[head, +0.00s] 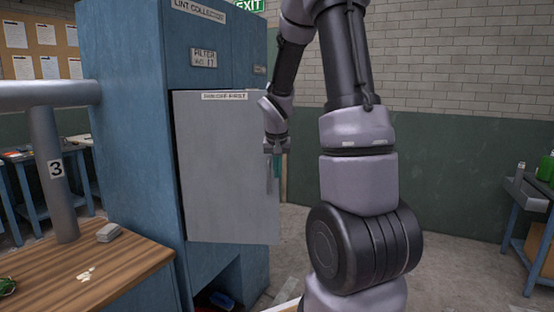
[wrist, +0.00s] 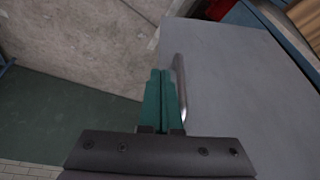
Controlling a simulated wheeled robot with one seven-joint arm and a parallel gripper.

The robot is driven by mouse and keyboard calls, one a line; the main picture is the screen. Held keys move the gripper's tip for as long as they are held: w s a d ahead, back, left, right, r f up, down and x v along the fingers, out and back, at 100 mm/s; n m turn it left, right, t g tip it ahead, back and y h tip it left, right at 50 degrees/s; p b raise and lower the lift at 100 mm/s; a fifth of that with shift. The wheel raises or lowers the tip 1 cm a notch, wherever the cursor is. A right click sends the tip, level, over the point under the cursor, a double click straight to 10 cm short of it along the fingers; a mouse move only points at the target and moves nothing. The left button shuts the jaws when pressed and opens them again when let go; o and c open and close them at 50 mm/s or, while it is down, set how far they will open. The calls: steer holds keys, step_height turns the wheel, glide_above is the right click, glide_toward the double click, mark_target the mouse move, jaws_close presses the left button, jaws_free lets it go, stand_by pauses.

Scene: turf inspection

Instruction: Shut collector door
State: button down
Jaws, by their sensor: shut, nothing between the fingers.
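The collector (head: 125,120) is a tall blue cabinet labelled as a lint collector, left of centre in the head view. Its flat grey door (head: 225,170) appears to stand ajar, with its right edge out past the cabinet's side. The door also fills the right of the wrist view (wrist: 240,80). A metal bar handle (wrist: 182,88) stands on the door near its edge. My gripper (head: 270,170) is at the door's right edge. In the wrist view its green fingers (wrist: 161,75) are together and empty, just beside the handle; I cannot tell whether they touch it.
A wooden table (head: 90,265) with a grey block (head: 108,232) stands at the left front. A thick grey pipe (head: 52,170) marked 3 rises beside the cabinet. A blue bench (head: 528,195) stands at the far right. The floor right of my arm is clear.

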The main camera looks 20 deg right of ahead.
steer(key=shift+w+d+f, duration=0.25)
steer(key=shift+w+d, duration=0.1)
steer(key=shift+w, duration=0.3)
steer(key=shift+w+d+f, duration=0.2)
steer(key=shift+w+d, duration=0.2)
steer(key=shift+w, duration=0.3)
steer(key=shift+w+d+f, duration=0.25)
steer(key=shift+w+d, duration=0.1)
steer(key=shift+w, duration=0.3)
